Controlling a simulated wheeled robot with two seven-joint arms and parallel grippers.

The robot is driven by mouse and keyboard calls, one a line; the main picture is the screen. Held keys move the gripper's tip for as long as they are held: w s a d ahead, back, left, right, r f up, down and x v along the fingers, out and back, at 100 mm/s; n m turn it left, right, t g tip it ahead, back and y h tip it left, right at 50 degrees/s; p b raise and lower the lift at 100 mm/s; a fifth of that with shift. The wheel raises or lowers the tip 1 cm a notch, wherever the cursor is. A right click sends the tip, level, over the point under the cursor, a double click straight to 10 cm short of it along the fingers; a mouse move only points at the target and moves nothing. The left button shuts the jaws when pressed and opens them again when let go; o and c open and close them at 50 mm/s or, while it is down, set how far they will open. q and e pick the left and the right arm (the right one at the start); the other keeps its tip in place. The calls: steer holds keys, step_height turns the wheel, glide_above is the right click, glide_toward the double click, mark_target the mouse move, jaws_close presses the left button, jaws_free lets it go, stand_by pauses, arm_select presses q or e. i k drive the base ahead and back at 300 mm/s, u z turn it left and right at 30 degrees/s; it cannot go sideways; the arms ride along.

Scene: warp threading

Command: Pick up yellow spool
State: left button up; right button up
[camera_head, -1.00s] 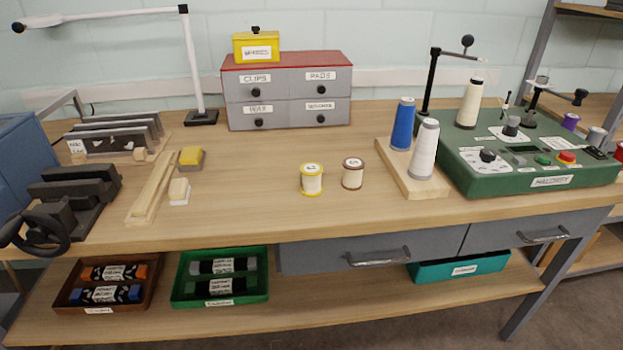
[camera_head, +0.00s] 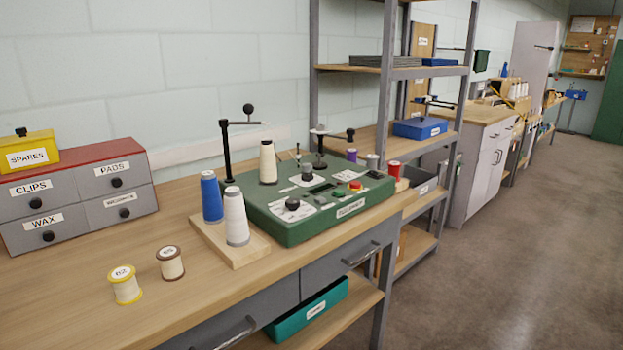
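The yellow spool (camera_head: 126,285) stands upright on the wooden bench at the lower left. It has yellow rims, cream thread and a numbered label on top. A similar spool with brown rims (camera_head: 170,263) stands just to its right and a little farther back, apart from it. Neither of my grippers shows in the head view, so where they are relative to the spool cannot be seen.
The workbench (camera_head: 72,308) is clear around the spools. A grey drawer cabinet (camera_head: 78,212) stands behind them. A wooden cone stand (camera_head: 250,250) and a green machine (camera_head: 295,228) are to the right. Shelving (camera_head: 345,68), another bench and open floor (camera_head: 480,270) lie farther right.

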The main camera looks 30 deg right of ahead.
mark_target(123, 279)
steer(key=u, duration=0.05)
steer(key=k, duration=1.1)
steer(key=z, duration=1)
steer(key=i, duration=1.5)
steer(key=u, duration=0.75)
